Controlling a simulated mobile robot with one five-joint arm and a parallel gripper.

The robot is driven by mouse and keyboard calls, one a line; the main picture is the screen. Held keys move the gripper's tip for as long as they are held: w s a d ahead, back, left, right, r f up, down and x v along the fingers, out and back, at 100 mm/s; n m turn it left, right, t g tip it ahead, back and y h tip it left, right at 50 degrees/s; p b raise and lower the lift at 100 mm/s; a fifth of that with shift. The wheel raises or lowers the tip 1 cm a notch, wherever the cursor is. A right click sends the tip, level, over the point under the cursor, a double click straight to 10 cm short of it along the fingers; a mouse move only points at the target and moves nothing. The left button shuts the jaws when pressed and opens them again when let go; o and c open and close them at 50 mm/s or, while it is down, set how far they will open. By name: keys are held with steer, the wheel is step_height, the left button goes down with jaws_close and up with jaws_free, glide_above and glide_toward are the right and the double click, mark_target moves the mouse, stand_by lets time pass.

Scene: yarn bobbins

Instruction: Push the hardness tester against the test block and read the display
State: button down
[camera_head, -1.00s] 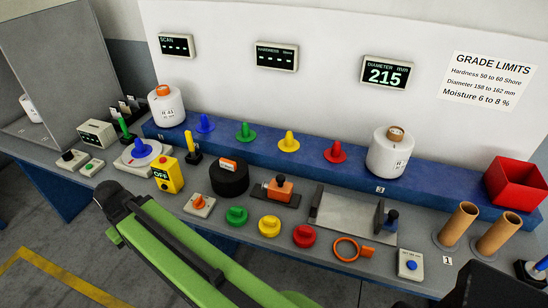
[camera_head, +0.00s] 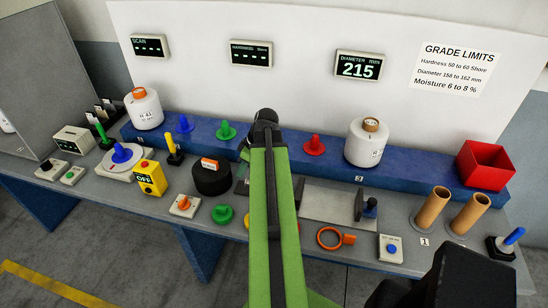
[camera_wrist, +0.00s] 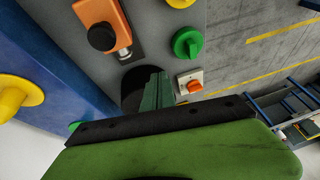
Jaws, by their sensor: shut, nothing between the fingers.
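The hardness tester is an orange block (camera_wrist: 112,14) with a black knob and a metal tip, seen in the wrist view. In the head view my arm hides nearly all of it. The test block looks to be the black round puck (camera_head: 211,180) with an orange label; in the wrist view part of it (camera_wrist: 130,86) shows beyond the tester's tip, a small gap away. My gripper (camera_wrist: 152,88) is shut and empty, in front of the puck in the wrist view; contact cannot be told. The hardness display (camera_head: 251,53) shows only dashes.
A yellow OFF box (camera_head: 151,178), an orange switch (camera_head: 184,206) and a green knob (camera_head: 222,214) stand near the puck. A blue ledge (camera_head: 340,165) with coloured pegs and bobbins runs behind. The diameter display (camera_head: 358,66) reads 215.

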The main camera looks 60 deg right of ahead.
steer(key=s+d+r+t, duration=0.2)
steer(key=s+d, duration=0.7)
steer(key=shift+n+h, duration=0.3)
steer(key=shift+h, duration=0.1)
steer(key=f+b, duration=0.5)
steer(key=f, duration=0.1)
steer(key=f+b, duration=0.3)
steer(key=shift+w+a+f+b, duration=0.1)
steer(key=shift+a+f+b, duration=0.05)
steer(key=shift+a+b, duration=0.15)
steer(key=shift+w+a, duration=0.15)
steer(key=shift+w, duration=0.5)
